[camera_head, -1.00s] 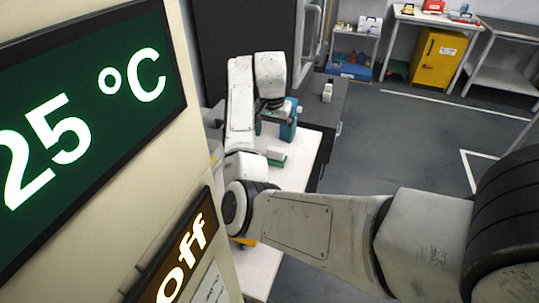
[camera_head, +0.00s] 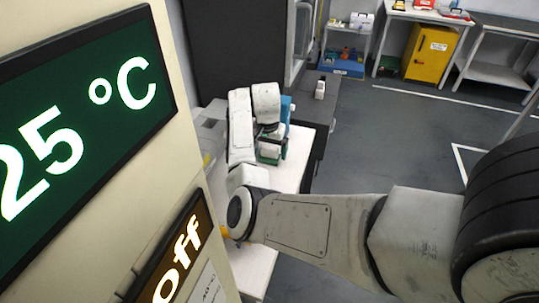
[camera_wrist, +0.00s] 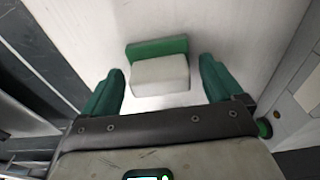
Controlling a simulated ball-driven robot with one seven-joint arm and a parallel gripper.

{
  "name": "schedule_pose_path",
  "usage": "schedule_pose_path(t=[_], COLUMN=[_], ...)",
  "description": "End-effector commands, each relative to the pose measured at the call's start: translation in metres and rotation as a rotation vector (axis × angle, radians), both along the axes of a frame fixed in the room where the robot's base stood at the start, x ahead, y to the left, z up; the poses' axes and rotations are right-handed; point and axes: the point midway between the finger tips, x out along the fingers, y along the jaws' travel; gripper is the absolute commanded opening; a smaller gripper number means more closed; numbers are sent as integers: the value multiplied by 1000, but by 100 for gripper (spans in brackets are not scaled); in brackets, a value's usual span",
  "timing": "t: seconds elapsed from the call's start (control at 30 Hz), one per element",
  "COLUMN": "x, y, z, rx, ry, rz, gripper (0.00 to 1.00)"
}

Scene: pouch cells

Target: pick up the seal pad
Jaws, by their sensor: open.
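The seal pad, which I take to be the white block with a green part along one side (camera_wrist: 160,74), lies on the white bench top in the wrist view. My gripper (camera_wrist: 160,82) is open, with one green finger on each side of the pad and a clear gap at both sides. The fingers do not touch the pad. In the head view my gripper (camera_head: 270,153) is low over the bench and mostly covers the pad, so their edges are hard to tell apart there.
The white bench (camera_head: 253,266) runs beside a tall cream cabinet with a 25 °C display (camera_head: 85,105) and an "off" sign (camera_head: 176,250). A blue object (camera_head: 286,108) stands just behind my gripper. A dark counter (camera_head: 322,112) adjoins the bench. Open floor lies to the right.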

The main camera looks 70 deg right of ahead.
Motion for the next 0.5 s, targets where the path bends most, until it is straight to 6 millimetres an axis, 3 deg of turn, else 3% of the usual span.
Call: schedule_pose_path(t=[0.07,0.5], x=[0,0], y=[0,0], z=[0,0], rx=[0,0], ry=[0,0], rz=[0,0], gripper=[92,50])
